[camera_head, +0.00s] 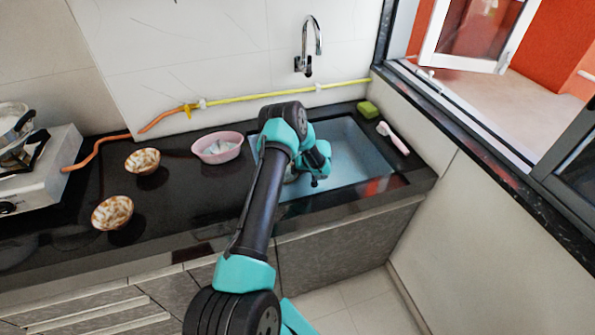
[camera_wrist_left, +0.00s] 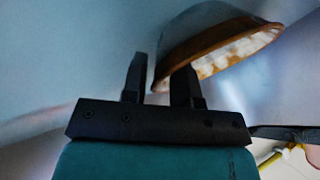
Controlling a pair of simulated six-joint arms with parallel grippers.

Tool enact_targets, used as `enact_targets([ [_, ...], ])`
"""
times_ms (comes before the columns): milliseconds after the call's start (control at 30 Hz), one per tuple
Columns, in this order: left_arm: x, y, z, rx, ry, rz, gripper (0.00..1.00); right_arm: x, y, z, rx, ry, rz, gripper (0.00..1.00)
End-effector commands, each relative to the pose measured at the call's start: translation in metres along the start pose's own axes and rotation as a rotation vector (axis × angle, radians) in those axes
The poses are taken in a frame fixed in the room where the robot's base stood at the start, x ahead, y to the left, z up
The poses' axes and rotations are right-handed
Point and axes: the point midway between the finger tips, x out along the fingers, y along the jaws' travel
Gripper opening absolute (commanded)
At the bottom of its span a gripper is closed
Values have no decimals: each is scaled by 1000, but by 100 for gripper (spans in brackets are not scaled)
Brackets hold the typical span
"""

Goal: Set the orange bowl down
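My left gripper (camera_wrist_left: 160,78) has its two black fingers on either side of the wall of the orange bowl (camera_wrist_left: 215,45), near its rim. The bowl is tilted, with an orange-brown rim, a white patterned inside and a greyish outer wall. One finger is outside the bowl, the other in front of its inside. In the head view my left arm reaches over the sink (camera_head: 350,155), and its forearm hides the fingers and most or all of this bowl. My right gripper is not in view.
Two similar bowls stand on the dark counter, one nearer the back (camera_head: 142,161) and one nearer the front (camera_head: 112,212). A pink bowl (camera_head: 217,147) stands left of the sink. A green sponge (camera_head: 368,109), a brush (camera_head: 393,138) and the tap (camera_head: 310,45) are around the sink.

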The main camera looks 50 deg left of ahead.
Motion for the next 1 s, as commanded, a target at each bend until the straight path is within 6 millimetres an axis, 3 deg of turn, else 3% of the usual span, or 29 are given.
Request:
enact_targets([
  [300,-1,-1,-1,-1,0,0,30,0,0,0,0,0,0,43],
  [467,-12,-1,-2,-1,1,1,30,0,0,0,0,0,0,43],
  [1000,-104,-1,-1,0,1,2,30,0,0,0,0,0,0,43],
])
